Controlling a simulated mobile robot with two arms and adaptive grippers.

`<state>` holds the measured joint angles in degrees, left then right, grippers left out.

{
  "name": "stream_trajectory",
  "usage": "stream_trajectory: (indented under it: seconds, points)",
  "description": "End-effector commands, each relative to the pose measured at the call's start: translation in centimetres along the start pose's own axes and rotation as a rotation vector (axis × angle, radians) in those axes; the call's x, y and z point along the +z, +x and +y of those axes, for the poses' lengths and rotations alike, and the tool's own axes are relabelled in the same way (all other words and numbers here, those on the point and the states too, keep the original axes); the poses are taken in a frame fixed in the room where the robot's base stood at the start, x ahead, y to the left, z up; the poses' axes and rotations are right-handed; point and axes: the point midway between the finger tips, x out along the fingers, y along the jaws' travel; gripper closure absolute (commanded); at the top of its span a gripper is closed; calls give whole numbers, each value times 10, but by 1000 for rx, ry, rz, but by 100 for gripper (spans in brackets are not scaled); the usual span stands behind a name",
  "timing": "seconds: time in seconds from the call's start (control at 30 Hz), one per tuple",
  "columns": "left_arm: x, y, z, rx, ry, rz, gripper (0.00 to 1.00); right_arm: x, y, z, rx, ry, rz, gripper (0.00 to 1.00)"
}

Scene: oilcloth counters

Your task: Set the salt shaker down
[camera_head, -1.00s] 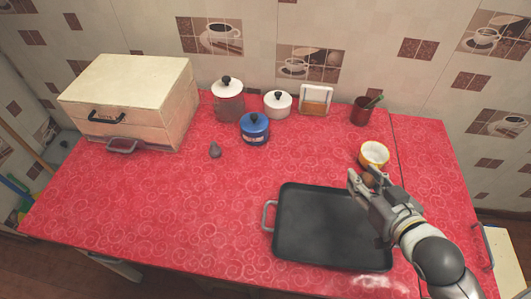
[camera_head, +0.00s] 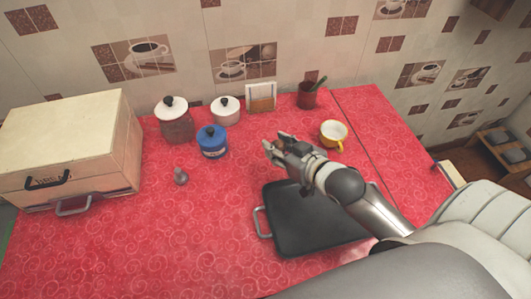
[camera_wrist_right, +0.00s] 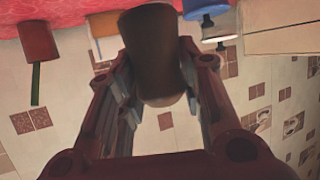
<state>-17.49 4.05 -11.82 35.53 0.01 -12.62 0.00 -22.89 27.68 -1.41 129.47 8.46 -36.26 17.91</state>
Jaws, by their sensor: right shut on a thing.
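My right gripper (camera_head: 277,147) is over the counter, beyond the black tray's far left edge and left of the yellow cup. It is shut on a brown, roughly cylindrical thing with a paler rounded end, which I take for the salt shaker (camera_wrist_right: 152,50). The wrist view, which is upside down, shows it between the two fingers. In the head view the gripper hides it, and I cannot tell whether it touches the counter. My left gripper is not in view.
The red counter (camera_head: 110,245) holds a black tray (camera_head: 300,225), a yellow cup (camera_head: 333,134), a blue pot (camera_head: 212,142), white-lidded jars, a napkin holder (camera_head: 262,97), a red cup (camera_head: 307,95) and a cream box (camera_head: 65,150). A small grey thing (camera_head: 181,177) stands left. Counter between it and the gripper is clear.

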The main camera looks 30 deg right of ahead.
Motion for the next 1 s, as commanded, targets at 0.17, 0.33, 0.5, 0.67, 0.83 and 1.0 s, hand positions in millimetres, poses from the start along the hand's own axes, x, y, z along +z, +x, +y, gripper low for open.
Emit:
stream_trajectory:
  seconds: [0.17, 0.33, 0.5, 0.67, 0.83, 1.0]
  points:
    - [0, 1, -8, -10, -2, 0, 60, 15, 40, 3, 0, 0, 0, 90]
    - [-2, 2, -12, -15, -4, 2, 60, 28, 65, 4, 1, 0, 1, 90]
    - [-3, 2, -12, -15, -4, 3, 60, 33, 75, 5, 1, 0, 1, 90]
    - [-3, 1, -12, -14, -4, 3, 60, 51, 86, 4, -1, 2, -3, 90]
    - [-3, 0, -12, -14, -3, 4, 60, 64, 92, 5, 0, -1, 1, 90]
    - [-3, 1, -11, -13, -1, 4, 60, 64, 92, 5, -1, -1, 2, 90]
